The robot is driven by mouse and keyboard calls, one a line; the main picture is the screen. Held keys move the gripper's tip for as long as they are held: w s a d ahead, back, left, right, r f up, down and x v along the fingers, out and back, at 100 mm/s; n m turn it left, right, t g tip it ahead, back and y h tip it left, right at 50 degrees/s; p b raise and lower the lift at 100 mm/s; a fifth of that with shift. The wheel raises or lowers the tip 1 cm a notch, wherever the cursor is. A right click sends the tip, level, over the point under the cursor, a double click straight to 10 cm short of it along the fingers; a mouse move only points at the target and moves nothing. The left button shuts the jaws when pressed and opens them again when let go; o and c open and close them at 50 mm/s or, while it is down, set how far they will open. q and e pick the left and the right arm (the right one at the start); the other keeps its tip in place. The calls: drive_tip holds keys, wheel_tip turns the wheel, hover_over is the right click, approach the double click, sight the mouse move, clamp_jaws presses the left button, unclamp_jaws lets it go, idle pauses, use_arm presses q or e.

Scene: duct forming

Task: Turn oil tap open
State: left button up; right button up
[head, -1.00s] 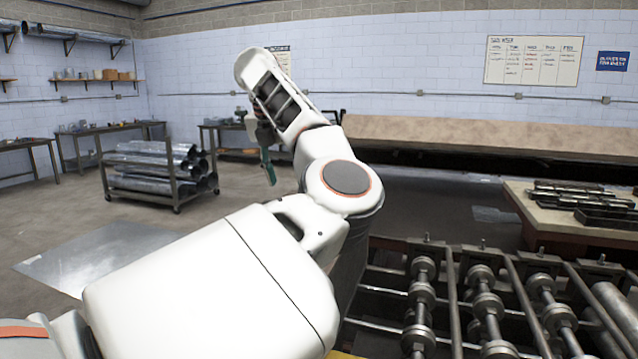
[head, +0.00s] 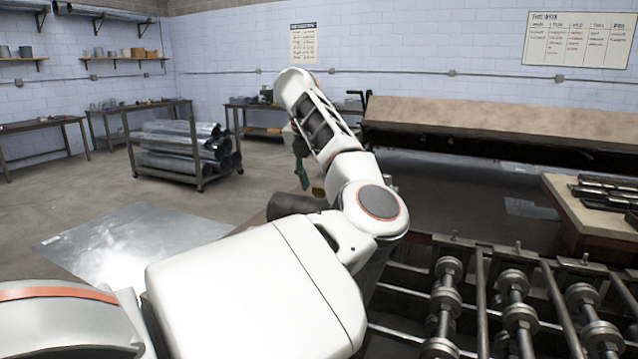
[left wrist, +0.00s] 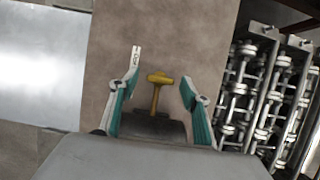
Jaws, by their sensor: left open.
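The oil tap is a small yellow T-shaped handle (left wrist: 158,82) in the middle of the left wrist view. A yellow bit of it (head: 318,191) shows in the head view beside a dark rounded body (head: 292,205), partly hidden by my arm. My left gripper (left wrist: 160,68) is open, with its teal fingers on either side of the yellow handle and visible gaps between. The handle is not gripped. In the head view only a teal finger of my left gripper (head: 302,174) shows clearly. My right gripper is not in view.
A roll-forming machine with several rollers (head: 515,315) stands close on the right. A shiny metal sheet (head: 130,240) lies on the floor at left. A cart of metal tubes (head: 185,150) stands behind it, with open floor around.

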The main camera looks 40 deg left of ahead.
use_arm(q)
drive_tip(key=shift+w+f, duration=0.1)
drive_tip(key=shift+f, duration=0.1)
drive_tip(key=c, duration=1.1)
drive_tip(key=n+y+b, duration=0.1)
drive_tip(key=n, duration=0.3)
drive_tip(key=shift+d+g, duration=0.15)
drive_tip(key=shift+g, duration=0.25)
drive_tip(key=n, duration=0.2)
drive_tip(key=n+g+y, duration=0.1)
drive_tip(key=n, duration=0.1)
drive_tip(key=shift+w+r+n+y, duration=0.1)
drive_tip(key=shift+w+n+y, duration=0.05)
drive_tip(key=shift+n+y, duration=0.15)
drive_tip(key=n+g, duration=0.1)
drive_tip(key=n, duration=0.1)
drive_tip(key=n+p, duration=0.1)
drive_tip(key=n, duration=0.1)
drive_tip(key=shift+w+g+y, duration=0.1)
drive_tip(key=shift+g+y, duration=0.2)
drive_tip(key=shift+g, duration=0.1)
drive_tip(key=n+g, duration=0.1)
drive_tip(key=n, duration=0.4)
drive_tip(key=shift+w+g, duration=0.1)
drive_tip(key=shift+g, duration=0.3)
drive_tip(key=shift+n, duration=0.3)
